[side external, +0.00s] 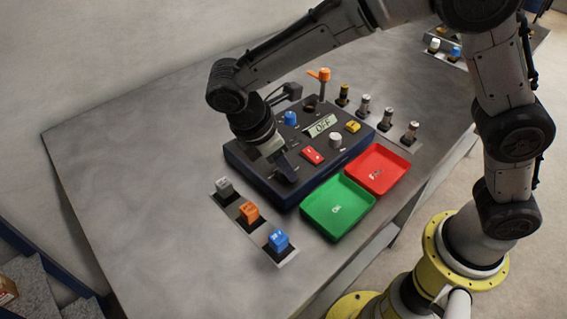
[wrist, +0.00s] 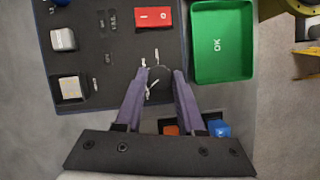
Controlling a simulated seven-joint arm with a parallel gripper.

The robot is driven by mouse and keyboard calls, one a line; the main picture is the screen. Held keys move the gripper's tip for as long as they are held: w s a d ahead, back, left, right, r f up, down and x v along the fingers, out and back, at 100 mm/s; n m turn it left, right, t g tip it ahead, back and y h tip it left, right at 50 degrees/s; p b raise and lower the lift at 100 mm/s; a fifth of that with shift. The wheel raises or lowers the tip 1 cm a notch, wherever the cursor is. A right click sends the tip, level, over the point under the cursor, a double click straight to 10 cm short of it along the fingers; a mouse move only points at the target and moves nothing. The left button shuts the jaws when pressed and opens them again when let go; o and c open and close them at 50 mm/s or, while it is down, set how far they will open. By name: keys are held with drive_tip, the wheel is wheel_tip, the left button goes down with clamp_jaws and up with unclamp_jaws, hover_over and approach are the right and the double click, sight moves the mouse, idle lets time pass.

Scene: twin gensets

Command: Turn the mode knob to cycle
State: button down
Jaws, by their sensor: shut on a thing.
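The dark control box (side external: 240,163) lies on the table, and my gripper (side external: 287,170) reaches down onto its near left part. In the wrist view my gripper (wrist: 160,74) has its two fingers close together over the panel, shut on a small dark knob between the tips. The fingers mostly hide this knob, presumably the mode knob, so its pointer direction cannot be told. Small white marks (wrist: 151,88) surround it on the panel; their words are unreadable.
A red rocker switch (side external: 312,155), white knob (side external: 335,140), blue knob (side external: 290,118) and yellow control (side external: 352,126) share the panel. Green (side external: 338,208) and red (side external: 378,168) trays stand in front. Grey, orange (side external: 249,212) and blue (side external: 278,240) blocks stand nearby. The table's left is clear.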

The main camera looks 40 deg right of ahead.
drive_tip(key=m+g, duration=0.1)
drive_tip(key=m, duration=0.2)
drive_tip(key=m+g+y, duration=0.1)
drive_tip(key=m, duration=0.2)
drive_tip(key=shift+w+d, duration=0.1)
drive_tip(key=shift+w, duration=0.05)
drive_tip(key=shift+m, duration=0.4)
drive_tip(key=c, duration=0.5)
unclamp_jaws()
drive_tip(key=shift+r, duration=0.15)
drive_tip(key=v, duration=1.3)
drive_tip(key=shift+w+r, duration=0.2)
drive_tip(key=shift+w, duration=0.15)
